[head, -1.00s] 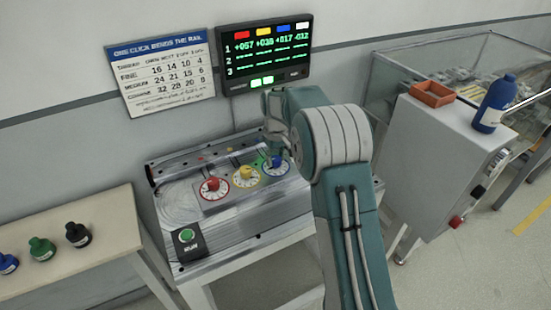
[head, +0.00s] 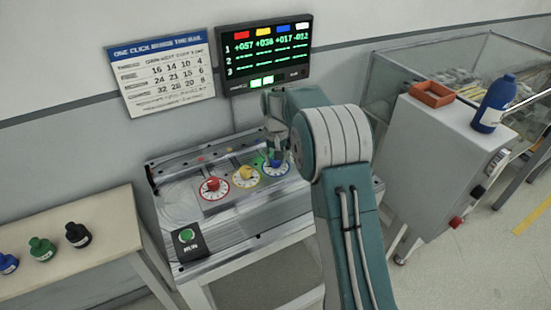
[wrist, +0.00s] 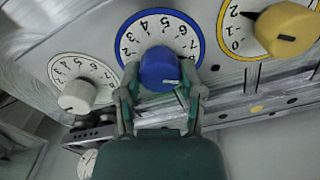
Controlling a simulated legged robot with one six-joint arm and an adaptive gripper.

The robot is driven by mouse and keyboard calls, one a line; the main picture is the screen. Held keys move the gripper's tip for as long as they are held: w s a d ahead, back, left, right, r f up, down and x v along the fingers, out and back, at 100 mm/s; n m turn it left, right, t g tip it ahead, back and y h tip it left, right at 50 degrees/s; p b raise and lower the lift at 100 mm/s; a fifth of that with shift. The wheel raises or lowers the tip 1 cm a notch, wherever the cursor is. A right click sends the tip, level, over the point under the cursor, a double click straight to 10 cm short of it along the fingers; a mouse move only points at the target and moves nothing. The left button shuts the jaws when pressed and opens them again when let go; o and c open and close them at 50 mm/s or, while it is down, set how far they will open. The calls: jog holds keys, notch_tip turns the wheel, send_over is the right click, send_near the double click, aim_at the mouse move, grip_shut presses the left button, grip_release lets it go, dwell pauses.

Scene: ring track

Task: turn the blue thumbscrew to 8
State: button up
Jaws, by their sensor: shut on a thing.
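The blue thumbscrew (wrist: 160,68) sits at the middle of a white numbered dial (wrist: 181,33) with a blue rim in the wrist view. My gripper (wrist: 160,92) is shut on the thumbscrew, one finger on each side.
The yellow thumbscrew (wrist: 287,28) and a white knob (wrist: 77,97) flank the blue dial. In the head view, a red thumbscrew (head: 213,184), a green button (head: 187,236) and a lit display (head: 266,52) also show. A wall chart (head: 162,72) hangs left of the display.

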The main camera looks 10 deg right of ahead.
jog(key=shift+s+f, duration=0.1)
jog(key=shift+f, duration=0.15)
jog(key=o, duration=1.2)
jog(key=shift+c, duration=0.2)
jog(key=shift+r, duration=0.1)
jog(key=shift+r, duration=0.1)
notch_tip(320, 180, up, 12)
jog(key=shift+a, duration=0.1)
